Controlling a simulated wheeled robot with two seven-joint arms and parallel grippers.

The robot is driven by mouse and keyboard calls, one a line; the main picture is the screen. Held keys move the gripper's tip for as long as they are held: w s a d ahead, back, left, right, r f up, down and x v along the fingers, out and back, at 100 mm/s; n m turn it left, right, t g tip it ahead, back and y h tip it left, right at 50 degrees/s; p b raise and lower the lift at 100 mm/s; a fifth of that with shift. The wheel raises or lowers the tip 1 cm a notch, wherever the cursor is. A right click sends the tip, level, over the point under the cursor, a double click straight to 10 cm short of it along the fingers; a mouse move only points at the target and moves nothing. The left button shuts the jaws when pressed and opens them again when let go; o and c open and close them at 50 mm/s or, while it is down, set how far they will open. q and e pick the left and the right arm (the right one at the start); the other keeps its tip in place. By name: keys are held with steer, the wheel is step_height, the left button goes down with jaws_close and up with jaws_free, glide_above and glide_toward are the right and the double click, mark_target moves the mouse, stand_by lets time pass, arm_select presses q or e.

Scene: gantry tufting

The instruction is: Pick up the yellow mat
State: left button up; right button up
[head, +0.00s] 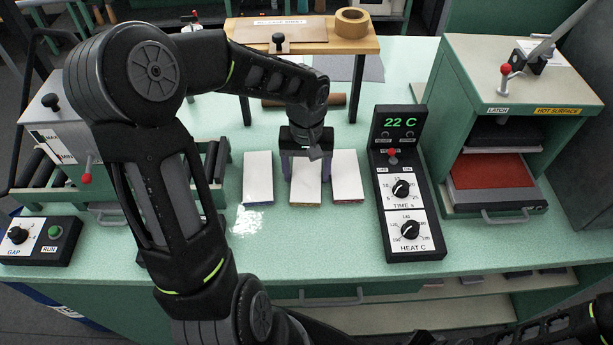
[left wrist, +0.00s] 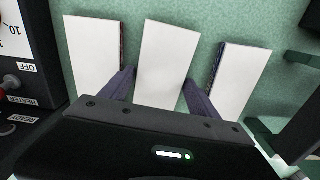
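No mat shows a yellow top. Three white-topped rectangular mats lie in a row on the green bench: a left one (head: 257,180), a middle one (head: 306,186) and a right one (head: 347,178). My left gripper (head: 304,172) is over the middle mat, pointing down. In the left wrist view its fingers (left wrist: 160,88) are spread, one each side of the middle mat (left wrist: 168,55). I cannot tell whether they touch it. My right gripper is out of view.
A control box reading 22 C (head: 410,205) stands just right of the mats. A hot press (head: 590,120) with a red surface inside is farther right. A wooden stand (head: 310,46) with a tape roll is behind.

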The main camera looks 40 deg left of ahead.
mark_target(307, 175)
arm_select(q)
steer(key=c, duration=1)
steer(key=shift+r, duration=0.1)
step_height(307, 175, up, 10)
steer(key=b, duration=0.1)
stand_by(0.5)
